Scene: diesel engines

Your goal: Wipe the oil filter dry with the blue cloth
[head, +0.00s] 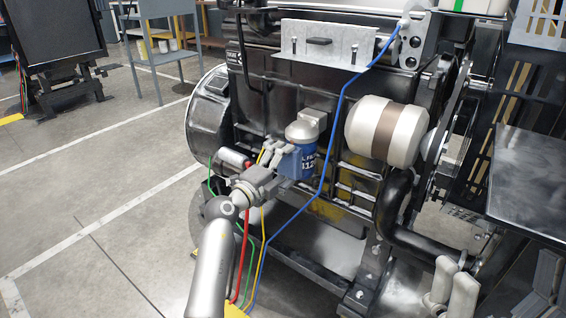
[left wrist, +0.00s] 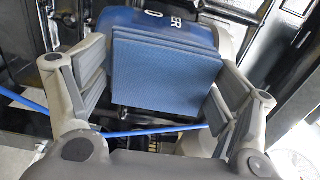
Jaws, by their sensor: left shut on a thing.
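The oil filter (head: 308,150) is a blue canister with white lettering and a silver top, mounted on the side of the engine. In the left wrist view its blue lettered body (left wrist: 188,24) shows behind the cloth. My left gripper (head: 277,153) is shut on the folded blue cloth (head: 288,164), at the left side of the filter. In the left wrist view the cloth (left wrist: 165,75) is a flat layered pad between the fingers, in front of the filter; I cannot tell whether they touch. Pale finger-like parts, apparently my right gripper (head: 452,288), show at the lower right.
A blue cable (head: 337,125) runs down past the filter's right side; it crosses below the cloth in the left wrist view (left wrist: 150,132). A white cylinder with a brown band (head: 388,132) juts out to the right. Red, green and yellow cables hang near my left arm. Floor at left is open.

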